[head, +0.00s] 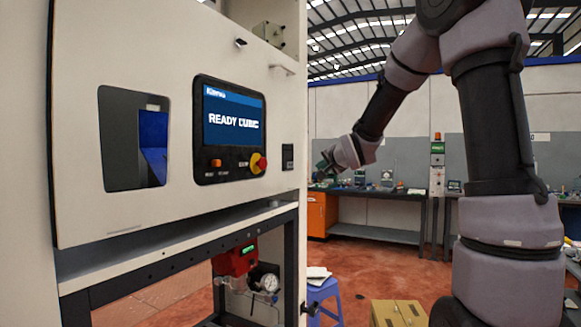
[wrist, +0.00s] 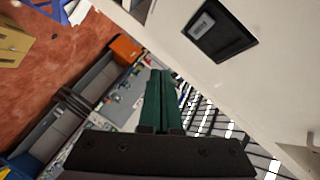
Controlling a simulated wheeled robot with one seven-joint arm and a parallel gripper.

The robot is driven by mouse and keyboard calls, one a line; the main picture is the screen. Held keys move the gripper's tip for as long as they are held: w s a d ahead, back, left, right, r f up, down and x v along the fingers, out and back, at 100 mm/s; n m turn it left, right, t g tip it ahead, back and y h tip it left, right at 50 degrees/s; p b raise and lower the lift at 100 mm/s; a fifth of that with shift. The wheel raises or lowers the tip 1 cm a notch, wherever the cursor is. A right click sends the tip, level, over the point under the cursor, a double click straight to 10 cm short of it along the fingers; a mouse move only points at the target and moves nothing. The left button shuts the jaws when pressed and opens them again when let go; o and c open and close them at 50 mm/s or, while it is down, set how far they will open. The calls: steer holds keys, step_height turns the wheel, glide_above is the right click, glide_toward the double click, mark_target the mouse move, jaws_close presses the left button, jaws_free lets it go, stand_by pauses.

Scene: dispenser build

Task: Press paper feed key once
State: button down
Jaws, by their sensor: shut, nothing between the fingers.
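A white dispenser cabinet (head: 80,215) stands at the left of the head view. Its black control panel (head: 229,170) has a lit screen (head: 233,118) reading "READY", an orange button (head: 216,163) and a red and yellow knob (head: 259,164). A small dark plate (head: 288,157) is set at the cabinet's right edge. In the wrist view a dark plate (wrist: 219,43) with a grey key (wrist: 203,24) shows on the pale wall. I cannot read a paper feed label. My gripper (head: 325,166), with green fingers (wrist: 160,73), is shut and empty, apart from the cabinet, right of the plate.
A workbench (head: 380,196) with an orange drawer unit (head: 321,215) stands at the back. A blue stool (head: 322,293) and a cardboard box (head: 398,313) stand on the red floor. A metal handle (wrist: 314,140) juts from the wall in the wrist view.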

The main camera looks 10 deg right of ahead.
mark_target(292, 167)
steer(key=w+a, duration=0.4)
steer(key=a, duration=0.2)
steer(key=shift+w+a, duration=0.2)
steer(key=shift+w, duration=0.1)
steer(key=shift+w+a, duration=0.1)
steer(key=shift+a, duration=0.05)
stand_by(1.8)
steer(key=shift+w+a, duration=0.15)
steer(key=shift+w+a, duration=0.25)
steer(key=shift+a, duration=0.1)
stand_by(1.0)
steer(key=shift+s+d, duration=0.5)
steer(key=shift+d, duration=0.15)
steer(key=s+d, duration=0.1)
steer(key=d, duration=0.1)
steer(key=s+d, duration=0.2)
stand_by(0.4)
